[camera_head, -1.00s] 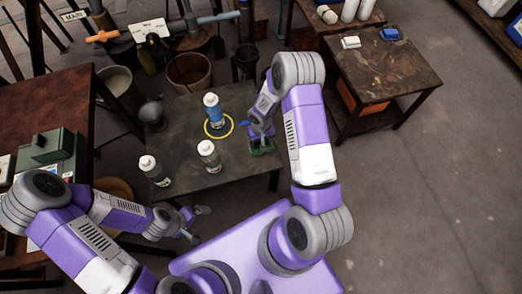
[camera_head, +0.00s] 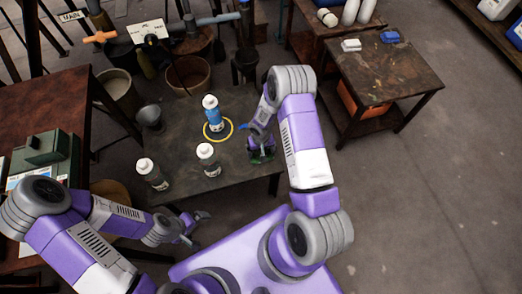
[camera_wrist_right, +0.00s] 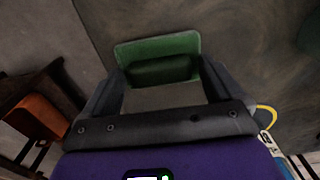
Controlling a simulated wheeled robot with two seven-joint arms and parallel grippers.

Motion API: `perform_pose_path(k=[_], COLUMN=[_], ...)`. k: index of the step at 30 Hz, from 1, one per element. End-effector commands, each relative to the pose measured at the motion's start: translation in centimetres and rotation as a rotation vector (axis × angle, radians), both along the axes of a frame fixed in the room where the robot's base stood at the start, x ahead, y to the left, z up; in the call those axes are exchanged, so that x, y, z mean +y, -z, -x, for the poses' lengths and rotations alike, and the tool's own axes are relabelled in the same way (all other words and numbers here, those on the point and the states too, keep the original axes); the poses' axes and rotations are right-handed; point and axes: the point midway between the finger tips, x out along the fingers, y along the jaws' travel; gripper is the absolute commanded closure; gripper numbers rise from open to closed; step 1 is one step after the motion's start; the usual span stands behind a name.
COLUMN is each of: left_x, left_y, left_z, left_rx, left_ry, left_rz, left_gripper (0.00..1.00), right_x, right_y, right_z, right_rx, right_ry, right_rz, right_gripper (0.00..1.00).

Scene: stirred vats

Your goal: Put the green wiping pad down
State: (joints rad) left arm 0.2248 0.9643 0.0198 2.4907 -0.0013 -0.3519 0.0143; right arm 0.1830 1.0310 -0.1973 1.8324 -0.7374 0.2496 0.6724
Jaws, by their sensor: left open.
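The green wiping pad (camera_wrist_right: 160,58) sits between the two fingertips of my right gripper (camera_wrist_right: 160,82) in the wrist view. The fingers close on its sides. In the head view, my right gripper (camera_head: 259,146) points down with the pad (camera_head: 262,157) under it, at the right part of the small dark table (camera_head: 185,130). The arm partly hides it, and I cannot tell whether the pad touches the table top. My left gripper (camera_head: 197,224) is open and empty, low in front of the table's near edge.
A blue-labelled bottle (camera_head: 211,112) stands inside a yellow ring (camera_head: 232,128). Two white-capped bottles (camera_head: 208,160) (camera_head: 153,174) stand nearer the front left. A side table (camera_head: 380,75) at the right holds a white and a blue block. Floor at the right is clear.

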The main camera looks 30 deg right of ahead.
Motion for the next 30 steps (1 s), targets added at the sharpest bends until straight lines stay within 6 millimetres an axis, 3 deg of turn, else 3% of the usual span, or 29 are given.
perform_pose_path(k=[11,14,24,30], left_x=[0.0,0.0,0.0,0.0], left_y=[0.0,-0.6,-3.3,-4.1], left_z=[0.0,0.0,0.0,0.0], left_rx=[0.000,0.000,0.000,0.000], left_ry=[0.000,0.000,0.000,0.000], left_rz=[0.000,0.000,0.000,0.000], left_gripper=[0.01,0.01,0.01,0.01], right_x=[0.0,0.0,0.0,0.0], right_y=[-0.4,-1.6,-9.0,-11.7], right_z=[0.0,0.0,0.0,0.0], right_rx=[0.000,-0.001,-0.002,-0.001], right_ry=[0.000,0.000,0.001,0.000], right_rz=[0.000,0.000,0.000,0.000], right_gripper=[0.01,0.01,0.01,0.01])
